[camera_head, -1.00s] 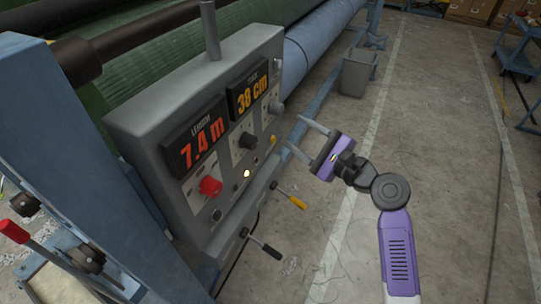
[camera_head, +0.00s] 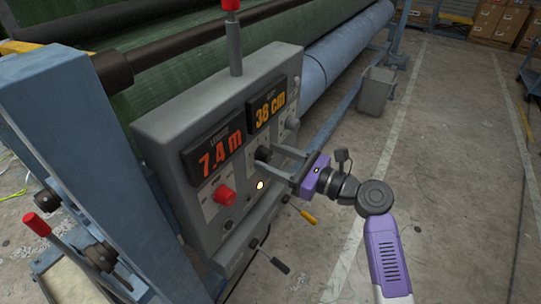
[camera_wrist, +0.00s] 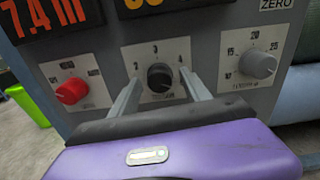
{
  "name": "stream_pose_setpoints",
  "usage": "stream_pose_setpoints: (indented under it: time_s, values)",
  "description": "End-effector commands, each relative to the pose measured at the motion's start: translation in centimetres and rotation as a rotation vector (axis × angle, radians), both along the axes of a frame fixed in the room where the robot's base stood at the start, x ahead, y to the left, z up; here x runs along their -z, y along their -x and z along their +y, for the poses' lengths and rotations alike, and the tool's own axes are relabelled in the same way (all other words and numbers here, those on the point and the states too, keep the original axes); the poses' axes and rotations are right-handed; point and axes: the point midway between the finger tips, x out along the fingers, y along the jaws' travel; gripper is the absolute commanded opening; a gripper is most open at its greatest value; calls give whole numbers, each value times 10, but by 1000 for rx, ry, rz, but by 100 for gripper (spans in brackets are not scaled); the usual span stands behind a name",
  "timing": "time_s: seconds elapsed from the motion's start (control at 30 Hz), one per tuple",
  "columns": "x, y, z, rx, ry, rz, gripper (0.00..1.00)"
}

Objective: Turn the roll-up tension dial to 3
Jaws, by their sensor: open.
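The black dial (camera_wrist: 160,77) sits on a white plate marked 2, 3 and 4 on the control panel's face. In the wrist view it shows between my two fingers; its pointer is too small to read surely. The plate's lower label is not clearly legible. In the head view the dial (camera_head: 263,154) is partly beside my fingertips. My gripper (camera_head: 268,163) is open, its fingers pointing at the panel, one on either side of the dial. Whether they touch the dial I cannot tell.
A red knob (camera_head: 224,195) is left of the dial and a grey knob (camera_wrist: 258,63) right of it. Open floor lies to the right.

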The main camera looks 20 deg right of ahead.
Motion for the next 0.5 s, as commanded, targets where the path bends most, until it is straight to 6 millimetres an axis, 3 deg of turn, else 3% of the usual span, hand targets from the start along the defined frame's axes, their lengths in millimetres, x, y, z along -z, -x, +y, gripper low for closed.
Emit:
stream_pose_setpoints:
  time_s: [0.37, 0.5]
  values:
    - [0, -7, 5, 1, 2, -1, 55]
    - [0, -7, 5, 1, 2, -1, 32]
